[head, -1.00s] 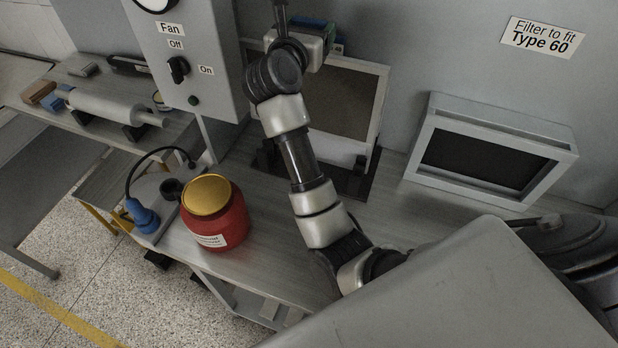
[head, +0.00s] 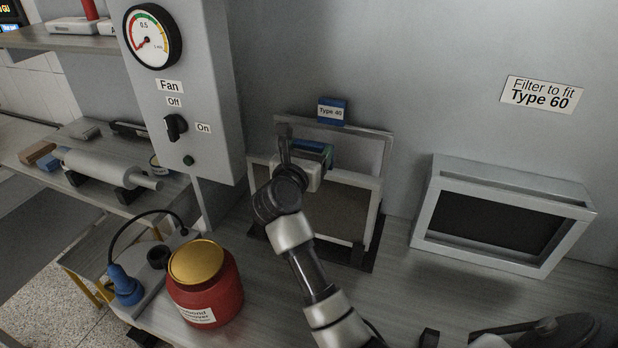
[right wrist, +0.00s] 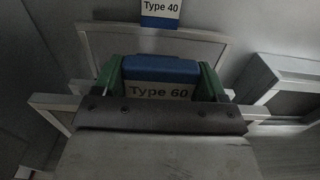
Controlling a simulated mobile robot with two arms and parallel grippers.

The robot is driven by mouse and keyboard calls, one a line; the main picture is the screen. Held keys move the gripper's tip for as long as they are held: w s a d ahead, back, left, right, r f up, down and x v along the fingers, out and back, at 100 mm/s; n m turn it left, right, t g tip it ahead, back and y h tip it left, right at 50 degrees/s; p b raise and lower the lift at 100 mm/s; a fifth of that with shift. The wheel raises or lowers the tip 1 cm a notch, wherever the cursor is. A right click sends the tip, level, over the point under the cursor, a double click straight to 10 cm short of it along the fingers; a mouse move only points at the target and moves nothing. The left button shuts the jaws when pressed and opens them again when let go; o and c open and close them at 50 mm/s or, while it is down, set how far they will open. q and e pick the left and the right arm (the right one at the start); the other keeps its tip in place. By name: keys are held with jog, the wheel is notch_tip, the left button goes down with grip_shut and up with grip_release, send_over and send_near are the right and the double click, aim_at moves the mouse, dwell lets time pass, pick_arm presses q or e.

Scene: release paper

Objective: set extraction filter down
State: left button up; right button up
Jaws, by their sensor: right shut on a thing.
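The extraction filter (head: 335,212) is a pale-framed panel with a brownish face. Its blue grip tab (right wrist: 160,68) carries a "Type 60" label in the right wrist view. My right gripper (head: 318,152) is shut on this tab, with a green finger on each side (right wrist: 160,78). The filter is upright over a black stand (head: 365,255); I cannot tell whether its lower edge rests there. A second upright filter (head: 377,145) with a blue "Type 40" tab (head: 331,112) stands just behind it. My left gripper is not in view.
A grey housing with a dark opening (head: 495,222) sits at right, below a "Filter to fit Type 60" sign (head: 541,95). A red jar with a gold lid (head: 206,290) stands front left. The fan control box (head: 180,80) projects at left. Bench between stand and housing is clear.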

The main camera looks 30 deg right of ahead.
notch_tip(320, 180, down, 4)
jog(key=shift+r+p, duration=0.1)
jog(key=shift+p, duration=0.2)
jog(key=shift+f, duration=0.2)
jog(key=o, duration=0.7)
jog(key=shift+f, duration=0.15)
jog(key=o, duration=0.4)
jog(key=shift+a, duration=0.15)
